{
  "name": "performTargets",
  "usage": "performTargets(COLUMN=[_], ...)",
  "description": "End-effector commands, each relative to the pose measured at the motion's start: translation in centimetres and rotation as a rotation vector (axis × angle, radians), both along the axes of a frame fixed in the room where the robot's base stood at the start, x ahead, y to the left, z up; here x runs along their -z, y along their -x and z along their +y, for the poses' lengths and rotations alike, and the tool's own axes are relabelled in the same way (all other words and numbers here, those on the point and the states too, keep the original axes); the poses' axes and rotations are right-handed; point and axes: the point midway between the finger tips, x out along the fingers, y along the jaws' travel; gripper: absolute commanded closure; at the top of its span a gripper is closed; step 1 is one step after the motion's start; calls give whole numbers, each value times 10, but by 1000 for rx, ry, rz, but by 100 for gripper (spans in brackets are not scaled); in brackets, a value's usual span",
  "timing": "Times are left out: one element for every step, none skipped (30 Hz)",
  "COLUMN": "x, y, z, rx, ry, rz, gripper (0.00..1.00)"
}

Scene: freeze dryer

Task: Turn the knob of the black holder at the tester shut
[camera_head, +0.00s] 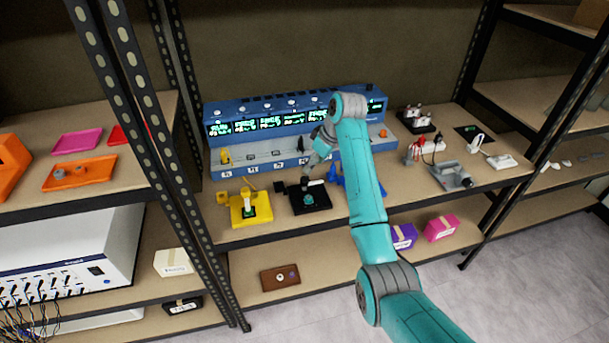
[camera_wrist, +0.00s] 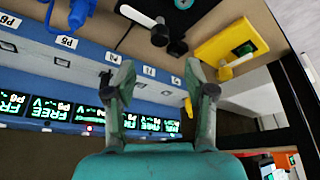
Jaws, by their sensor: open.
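The black holder (camera_head: 322,204) stands on the shelf just in front of the blue tester (camera_head: 240,165). It has a round teal part in its middle and a dark upright knob (camera_head: 305,184) at its back. In the wrist view the black holder (camera_wrist: 195,12) is at the top edge, partly cut off, with a white bar and dark knob (camera_wrist: 160,36). My gripper (camera_head: 312,163) is above and behind the holder, near the tester's front. In the wrist view my gripper (camera_wrist: 160,76) has its fingers wide apart with nothing between them. The fingers appear apart from the knob.
A yellow holder (camera_head: 238,217) stands left of the black one. A blue holder (camera_head: 339,181) is to its right, partly behind my arm. A grey device (camera_head: 450,173) and a black tray (camera_head: 415,124) are farther right. The shelf's front edge is close.

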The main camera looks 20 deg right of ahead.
Motion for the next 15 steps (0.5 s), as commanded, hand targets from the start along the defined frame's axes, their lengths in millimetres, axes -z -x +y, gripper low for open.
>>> performTargets(x=[9, 14, 21, 26, 31, 38, 43, 47, 53, 57, 61, 66, 69, 72, 75], y=[-2, -3, -6, -7, -9, -11, -13, -14, -16, -18, -19, -20, -22, -23, -24], z=[3, 4, 5, 7, 8, 10, 11, 12, 14, 15, 16, 17, 18, 19, 20], rx=[0, 0, 0, 1, 0, 1, 0, 0, 0, 1, -1, -1, 0, 0, 0], ry=[0, -1, 0, -1, 0, -2, 0, -1, 0, 0, -1, -1, -1, 0, 0], rz=[3, 4, 3, 5, 3, 4, 3, 2, 3, 2, 2, 2, 1, 1, 1], gripper=[46, 46, 46, 46, 46, 46, 46, 46, 46, 46, 46, 46, 46, 46, 46])
